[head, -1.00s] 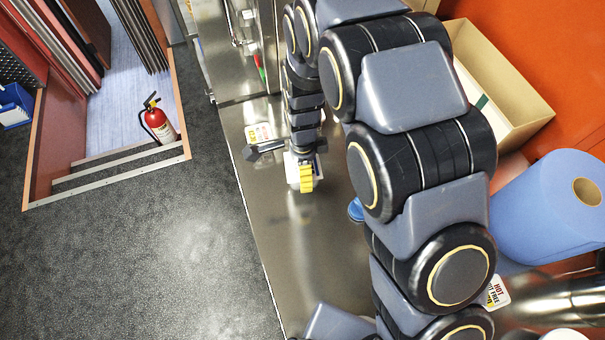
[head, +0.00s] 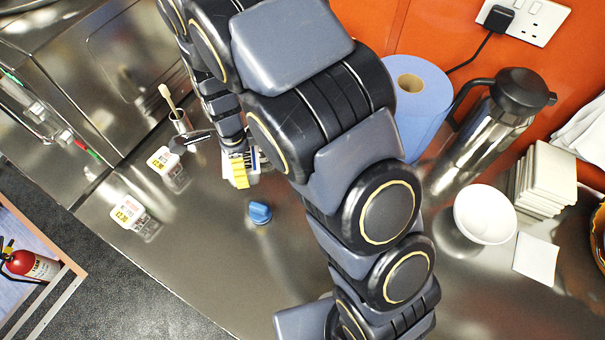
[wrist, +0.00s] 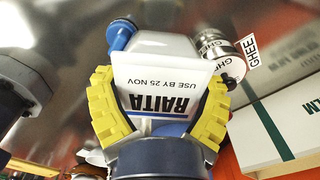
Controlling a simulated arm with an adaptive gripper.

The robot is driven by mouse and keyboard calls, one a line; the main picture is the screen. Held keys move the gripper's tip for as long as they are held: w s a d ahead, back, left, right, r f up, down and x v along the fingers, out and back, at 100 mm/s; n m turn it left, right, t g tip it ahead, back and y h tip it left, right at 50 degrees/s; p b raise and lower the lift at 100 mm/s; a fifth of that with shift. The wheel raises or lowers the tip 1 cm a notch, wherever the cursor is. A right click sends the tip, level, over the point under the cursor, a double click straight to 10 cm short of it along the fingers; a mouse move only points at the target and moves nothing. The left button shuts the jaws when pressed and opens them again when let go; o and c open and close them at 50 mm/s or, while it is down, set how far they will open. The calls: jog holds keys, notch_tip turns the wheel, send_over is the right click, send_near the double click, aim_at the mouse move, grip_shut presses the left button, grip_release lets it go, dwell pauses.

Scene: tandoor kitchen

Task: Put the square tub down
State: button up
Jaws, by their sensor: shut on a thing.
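The square tub is white with a dark band and the words RAITA and USE BY 25 NOV; it fills the middle of the wrist view (wrist: 160,72). My gripper (wrist: 158,112) is shut on it, with a yellow ribbed finger against each side. In the head view my gripper (head: 238,171) is over the steel counter (head: 200,245), and the tub (head: 254,158) is mostly hidden behind the finger and my arm. I cannot tell whether its base touches the counter.
A blue object (head: 260,212) sits close to my gripper. A blue paper roll (head: 420,108), flask (head: 490,125), white bowl (head: 484,214) and stacked tiles (head: 545,180) are right. A GHEE tin (wrist: 228,57) shows behind the tub. The front counter is clear.

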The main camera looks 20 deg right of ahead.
jog(key=d+m, duration=0.7)
jog(key=d, duration=0.6)
jog(key=shift+m, duration=0.5)
jog(key=shift+w+d+f, duration=0.1)
jog(key=shift+d+f, duration=0.1)
jog(key=shift+f, duration=1.25)
jog(key=shift+w+d+f, duration=0.1)
jog(key=shift+d+f, duration=0.15)
jog(key=shift+f, duration=1.15)
jog(key=shift+w+d+f, duration=0.1)
jog(key=shift+d+f, duration=0.1)
jog(key=shift+f, duration=1.25)
jog(key=shift+f, duration=0.1)
jog(key=o, duration=1)
jog(key=shift+o, duration=0.2)
